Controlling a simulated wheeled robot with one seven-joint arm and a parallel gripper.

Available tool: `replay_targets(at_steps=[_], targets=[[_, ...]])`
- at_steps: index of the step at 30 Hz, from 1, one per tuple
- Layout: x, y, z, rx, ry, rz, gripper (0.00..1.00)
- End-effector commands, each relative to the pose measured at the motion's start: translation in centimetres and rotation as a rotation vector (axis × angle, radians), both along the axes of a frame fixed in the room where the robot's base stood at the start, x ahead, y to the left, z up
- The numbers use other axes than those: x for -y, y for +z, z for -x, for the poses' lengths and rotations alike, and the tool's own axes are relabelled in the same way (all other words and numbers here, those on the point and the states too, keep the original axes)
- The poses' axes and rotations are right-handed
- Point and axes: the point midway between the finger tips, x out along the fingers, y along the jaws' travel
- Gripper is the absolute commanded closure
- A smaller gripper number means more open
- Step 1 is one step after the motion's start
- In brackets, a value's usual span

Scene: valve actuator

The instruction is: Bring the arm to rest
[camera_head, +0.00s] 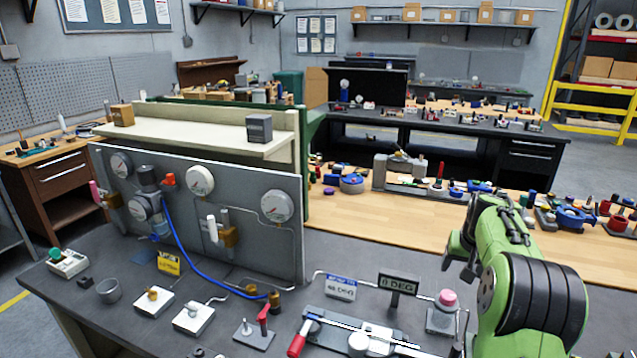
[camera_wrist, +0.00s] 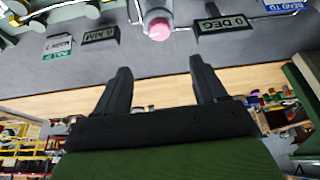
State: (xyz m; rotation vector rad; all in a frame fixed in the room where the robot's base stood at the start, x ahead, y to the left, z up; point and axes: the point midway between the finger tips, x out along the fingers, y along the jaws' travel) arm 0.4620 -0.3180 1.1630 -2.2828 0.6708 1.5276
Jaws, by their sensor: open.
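My green arm (camera_head: 525,270) is raised at the right of the head view, over the near right part of the grey bench. My gripper (camera_wrist: 160,65) shows in the wrist view with its two black fingers spread apart and nothing between them. The pink-topped fitting (camera_wrist: 158,28) lies beyond the fingertips in that view, apart from them; it also stands on the bench in the head view (camera_head: 445,308), just left of my arm.
The grey bench (camera_head: 215,290) carries a gauge panel (camera_head: 255,185) with a blue hose. A wooden bench (camera_head: 400,215) with many parts lies behind.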

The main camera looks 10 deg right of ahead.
Motion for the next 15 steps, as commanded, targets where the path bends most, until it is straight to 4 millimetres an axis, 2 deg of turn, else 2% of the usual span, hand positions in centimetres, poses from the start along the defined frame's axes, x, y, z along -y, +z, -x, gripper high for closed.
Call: replay_targets(at_steps=[2,4,8,9,11,12,14,15], targets=[[-1.5,1.1,0.1,0.003,0.023,0.008,0.29],[-4.6,3.1,0.6,0.006,0.067,0.021,0.29],[-13.1,7.3,3.9,0.013,0.182,0.05,0.29],[-15.5,8.2,5.5,0.017,0.216,0.056,0.29],[-19.1,9.2,8.3,0.024,0.269,0.064,0.29],[-21.3,9.6,10.3,0.032,0.305,0.067,0.29],[-24.2,9.8,13.7,0.043,0.356,0.069,0.29],[-25.9,9.6,16.0,0.052,0.39,0.067,0.29]])
